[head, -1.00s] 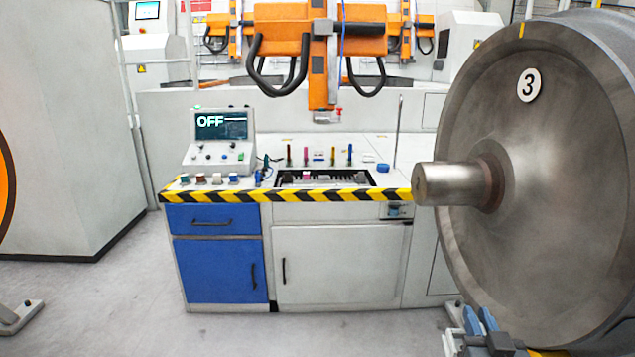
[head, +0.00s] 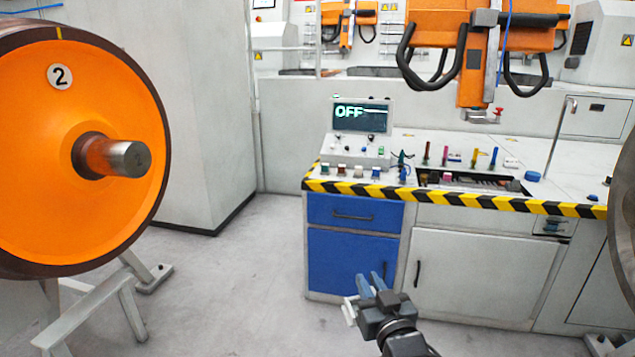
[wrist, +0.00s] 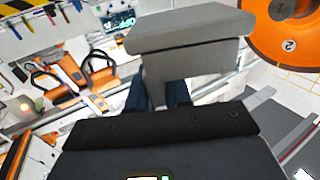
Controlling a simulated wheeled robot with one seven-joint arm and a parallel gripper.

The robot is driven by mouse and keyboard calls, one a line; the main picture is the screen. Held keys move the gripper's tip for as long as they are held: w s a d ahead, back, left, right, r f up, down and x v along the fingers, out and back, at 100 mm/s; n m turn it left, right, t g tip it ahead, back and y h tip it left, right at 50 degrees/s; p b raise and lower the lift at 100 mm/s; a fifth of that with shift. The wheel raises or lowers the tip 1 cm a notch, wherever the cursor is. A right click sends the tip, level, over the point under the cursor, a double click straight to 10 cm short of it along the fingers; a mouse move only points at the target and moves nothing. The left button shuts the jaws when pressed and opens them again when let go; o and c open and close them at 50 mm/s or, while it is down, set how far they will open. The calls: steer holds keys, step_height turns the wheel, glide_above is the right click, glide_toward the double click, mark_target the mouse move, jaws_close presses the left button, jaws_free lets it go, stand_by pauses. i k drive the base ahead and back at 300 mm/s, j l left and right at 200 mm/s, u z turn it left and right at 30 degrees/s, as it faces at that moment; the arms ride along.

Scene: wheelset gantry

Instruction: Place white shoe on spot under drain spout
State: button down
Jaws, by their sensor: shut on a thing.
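The white shoe (wrist: 190,35) looks like a pale grey block with a wide flat top and a narrower stem in the wrist view. My gripper (wrist: 163,92) is shut on the stem, with its blue fingers on either side. In the head view my gripper (head: 371,284) is low in front of the blue cabinet, and a small pale part of the shoe (head: 349,311) shows beside it. A small tap-like fitting with a red handle (head: 497,113) hangs under the orange gantry unit; I cannot tell whether it is the drain spout. I cannot make out the spot.
A workbench with a striped edge (head: 450,198) and an OFF screen (head: 362,115) stands ahead. Orange wheel 2 (head: 50,150) on its stand is at left; a grey wheel (head: 624,230) is at the right edge. The floor (head: 240,280) between wheel 2 and the bench is clear.

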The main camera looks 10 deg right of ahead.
mark_target(538, 189)
steer(key=i+z, duration=0.1)
steer(key=i, duration=0.5)
steer(key=i+j+z, duration=0.1)
steer(key=i, duration=0.45)
steer(key=i+j+z, duration=0.15)
steer(key=i, duration=0.45)
steer(key=i+l+z, duration=0.2)
steer(key=i+z, duration=0.25)
steer(key=i, duration=0.3)
steer(key=i+j+z, duration=0.1)
steer(key=i+z, duration=0.35)
steer(key=i, duration=0.3)
steer(key=i+u, duration=0.2)
steer(key=u, duration=0.4)
